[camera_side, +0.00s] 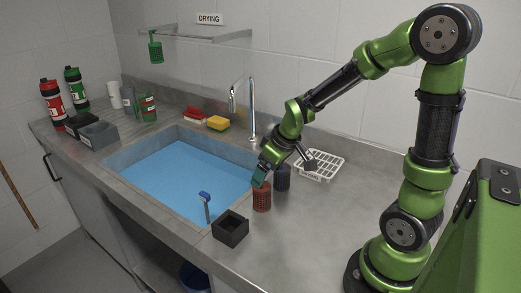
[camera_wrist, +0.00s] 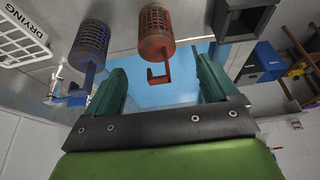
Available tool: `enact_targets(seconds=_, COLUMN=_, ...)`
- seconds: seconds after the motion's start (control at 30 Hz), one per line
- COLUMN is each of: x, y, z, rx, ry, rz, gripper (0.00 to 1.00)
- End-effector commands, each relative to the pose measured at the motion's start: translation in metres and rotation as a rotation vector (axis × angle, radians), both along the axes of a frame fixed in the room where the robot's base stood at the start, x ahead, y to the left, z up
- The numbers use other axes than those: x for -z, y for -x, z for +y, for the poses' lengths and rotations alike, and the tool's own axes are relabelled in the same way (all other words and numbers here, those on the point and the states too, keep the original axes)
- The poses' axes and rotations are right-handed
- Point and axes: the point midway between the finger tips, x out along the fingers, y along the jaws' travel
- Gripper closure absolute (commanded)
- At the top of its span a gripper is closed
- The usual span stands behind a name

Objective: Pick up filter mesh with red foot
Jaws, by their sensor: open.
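The filter mesh with red foot (camera_side: 262,199) is a reddish-brown perforated cylinder standing on the counter to the right of the sink. In the wrist view, its mesh cup (camera_wrist: 155,28) is at the top, and its bent red foot (camera_wrist: 167,72) shows in the gap between my fingers. My gripper (camera_side: 261,176) is open and empty, just above the red mesh; it also shows in the wrist view (camera_wrist: 161,66). I cannot tell whether the fingers touch the foot. A similar mesh with a blue foot (camera_side: 283,180) stands close beside it, also in the wrist view (camera_wrist: 90,42).
A black open box (camera_side: 231,229) stands in front of the red mesh. The water-filled sink (camera_side: 182,177) lies to the left, with a blue-headed brush (camera_side: 205,200) at its front edge. A white drying rack (camera_side: 321,166) and tap (camera_side: 251,115) are behind.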

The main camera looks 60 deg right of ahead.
Motion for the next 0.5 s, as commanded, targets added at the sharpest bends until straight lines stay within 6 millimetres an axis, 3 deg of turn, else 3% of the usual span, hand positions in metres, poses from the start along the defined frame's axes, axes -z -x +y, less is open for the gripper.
enact_targets(seconds=0.5, x=0.048, y=-0.022, z=-0.003, rx=0.001, ry=-0.002, rz=-0.001, gripper=0.13)
